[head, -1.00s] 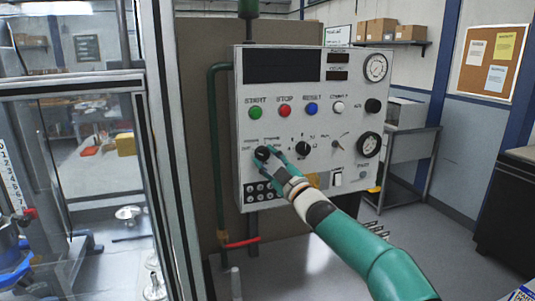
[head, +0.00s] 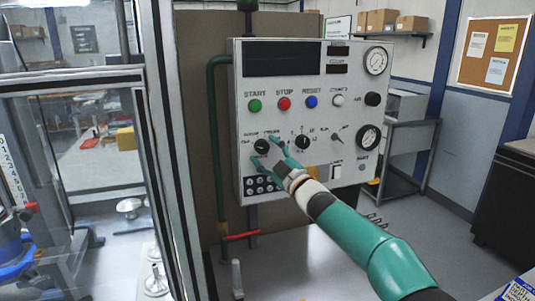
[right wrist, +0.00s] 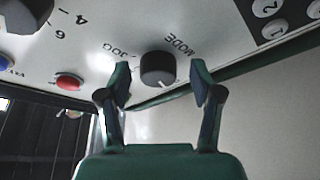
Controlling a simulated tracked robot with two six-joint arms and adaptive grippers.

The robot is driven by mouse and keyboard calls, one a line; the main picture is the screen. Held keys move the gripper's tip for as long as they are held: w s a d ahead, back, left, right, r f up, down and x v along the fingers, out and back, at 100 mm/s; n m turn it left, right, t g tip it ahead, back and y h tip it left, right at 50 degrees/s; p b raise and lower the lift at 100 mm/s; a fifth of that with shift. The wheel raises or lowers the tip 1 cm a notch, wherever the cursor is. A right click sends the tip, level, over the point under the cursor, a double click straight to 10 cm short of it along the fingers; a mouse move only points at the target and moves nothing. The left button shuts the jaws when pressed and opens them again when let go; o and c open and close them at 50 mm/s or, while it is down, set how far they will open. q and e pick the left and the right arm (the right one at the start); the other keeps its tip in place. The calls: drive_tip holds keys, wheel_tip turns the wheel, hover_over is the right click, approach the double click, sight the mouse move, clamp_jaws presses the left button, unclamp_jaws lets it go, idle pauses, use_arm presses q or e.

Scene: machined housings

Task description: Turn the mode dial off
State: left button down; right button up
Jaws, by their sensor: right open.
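The mode dial (head: 261,146) is a round black knob at the lower left of the grey control panel (head: 300,215). In the right wrist view the dial (right wrist: 158,68) stands between the words JOG and MODE, with a pale mark on its lower side. My right gripper (head: 265,151) is at the dial in the head view. In the right wrist view its green-tipped fingers (right wrist: 161,82) are open, one on each side of the dial, with a gap to it on both sides. The dial's labels are too small to read in the head view. My left gripper is not in view.
A second black selector knob (head: 303,143) sits just right of the dial. Green, red and blue buttons (head: 284,103) are above, and several small round connectors (head: 262,185) below. A green pipe (head: 217,150) runs down the panel's left side, beside a glazed metal frame (head: 170,150).

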drive_tip(key=shift+s+d, duration=0.1)
drive_tip(key=v, duration=1.1)
drive_tip(key=shift+s+d+f, duration=0.2)
drive_tip(key=shift+s+f, duration=0.05)
drive_tip(key=shift+s, duration=0.05)
